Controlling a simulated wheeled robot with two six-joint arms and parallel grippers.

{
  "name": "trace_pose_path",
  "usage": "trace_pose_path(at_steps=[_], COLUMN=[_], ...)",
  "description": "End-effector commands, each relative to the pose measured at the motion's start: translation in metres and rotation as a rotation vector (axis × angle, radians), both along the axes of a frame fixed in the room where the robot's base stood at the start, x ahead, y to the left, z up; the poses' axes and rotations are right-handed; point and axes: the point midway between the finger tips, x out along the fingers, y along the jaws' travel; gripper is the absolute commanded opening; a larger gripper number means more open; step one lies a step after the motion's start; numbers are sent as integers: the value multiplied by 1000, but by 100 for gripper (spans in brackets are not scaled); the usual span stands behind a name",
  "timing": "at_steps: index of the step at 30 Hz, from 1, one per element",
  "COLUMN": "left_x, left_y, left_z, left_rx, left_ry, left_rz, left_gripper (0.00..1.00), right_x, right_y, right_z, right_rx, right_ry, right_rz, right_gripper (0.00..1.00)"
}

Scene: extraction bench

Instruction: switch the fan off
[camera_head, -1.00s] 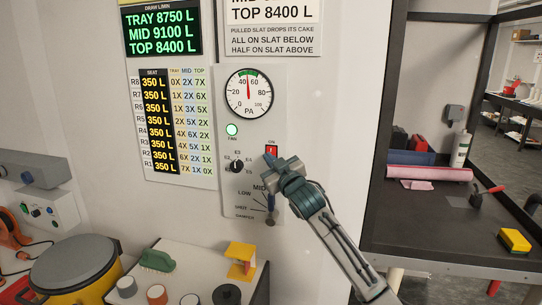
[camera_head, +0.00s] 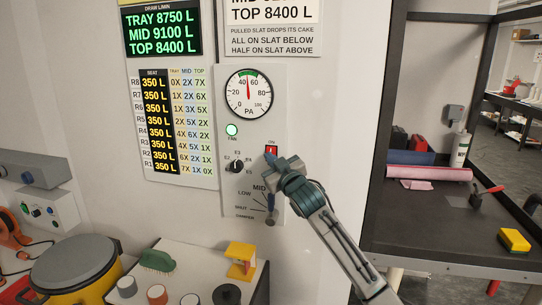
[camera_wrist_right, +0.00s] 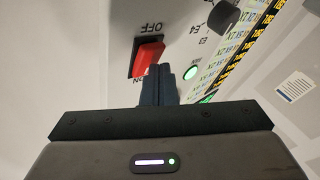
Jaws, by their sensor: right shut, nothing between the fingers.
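The fan switch (camera_head: 271,149) is a small red rocker on the grey control panel (camera_head: 278,85), right of the lit green fan lamp (camera_head: 232,130). In the right wrist view the red rocker (camera_wrist_right: 147,58) sits between the OFF and ON labels, with its ON end raised toward me. My right gripper (camera_head: 269,158) is shut and empty. Its fingertips (camera_wrist_right: 157,72) are at the ON end of the rocker, very close or touching; I cannot tell which. The green lamp (camera_wrist_right: 190,72) also shows lit there. My left gripper is not in view.
Below the switch are a black selector knob (camera_head: 236,166) and a damper lever (camera_head: 270,203). A pressure gauge (camera_head: 249,93) is above. A bench with a yellow block (camera_head: 241,261) and several round pieces stands below. A dark-framed hood (camera_head: 420,225) is at right.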

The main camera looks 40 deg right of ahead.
Motion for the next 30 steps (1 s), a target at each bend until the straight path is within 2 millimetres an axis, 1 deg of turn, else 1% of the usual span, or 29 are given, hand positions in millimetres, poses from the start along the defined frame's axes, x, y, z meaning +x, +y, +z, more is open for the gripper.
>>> trace_pose_path(at_steps=[30], left_x=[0], left_y=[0], left_z=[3], left_rx=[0], left_ry=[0], left_rz=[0], left_gripper=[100], right_x=[6], right_y=[-9], right_z=[3], right_rx=[-6], right_ry=[-6], right_rz=[-4], right_gripper=[0])
